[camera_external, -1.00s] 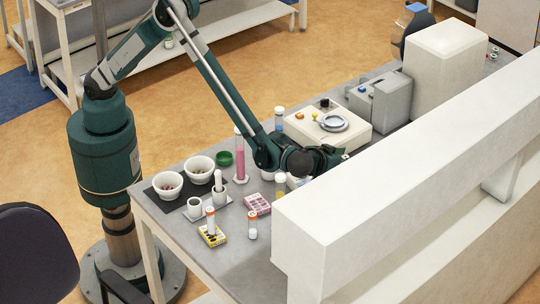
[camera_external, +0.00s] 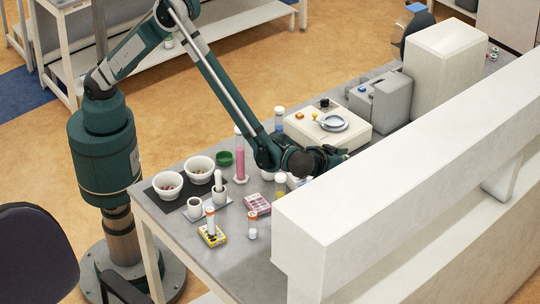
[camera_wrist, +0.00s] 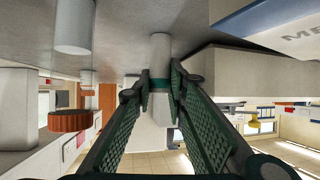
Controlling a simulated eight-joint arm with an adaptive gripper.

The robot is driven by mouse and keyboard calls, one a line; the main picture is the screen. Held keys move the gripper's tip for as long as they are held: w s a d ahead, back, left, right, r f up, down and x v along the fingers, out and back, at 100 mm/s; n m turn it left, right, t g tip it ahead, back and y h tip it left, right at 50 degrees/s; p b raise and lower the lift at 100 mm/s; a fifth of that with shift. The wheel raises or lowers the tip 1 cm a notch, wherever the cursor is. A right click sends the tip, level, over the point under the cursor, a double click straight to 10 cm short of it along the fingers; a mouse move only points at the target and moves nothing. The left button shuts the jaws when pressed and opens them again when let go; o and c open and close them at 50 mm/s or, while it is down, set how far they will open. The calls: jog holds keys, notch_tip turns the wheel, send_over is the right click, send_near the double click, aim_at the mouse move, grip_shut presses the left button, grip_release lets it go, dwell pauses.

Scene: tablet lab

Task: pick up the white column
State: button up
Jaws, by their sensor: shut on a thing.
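In the wrist view, a white column (camera_wrist: 160,48) with a dark green band stands between the two fingers of my gripper (camera_wrist: 158,86). The fingers are dark green and shut on it, one on each side. In the outside view, my gripper (camera_external: 340,157) is low over the bench, just behind the white shelf. There the column is not clearly seen, hidden by the gripper and shelf. Whether the column is clear of the bench I cannot tell.
A balance (camera_external: 329,124) stands behind my gripper. A pink cylinder (camera_external: 239,160) and bowls (camera_external: 168,185) are left. The white shelf (camera_external: 400,150) is close in front.

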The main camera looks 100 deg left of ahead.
aim_at(345, 156)
jog(key=shift+r+p, duration=0.4)
jog(key=shift+r, duration=4.6)
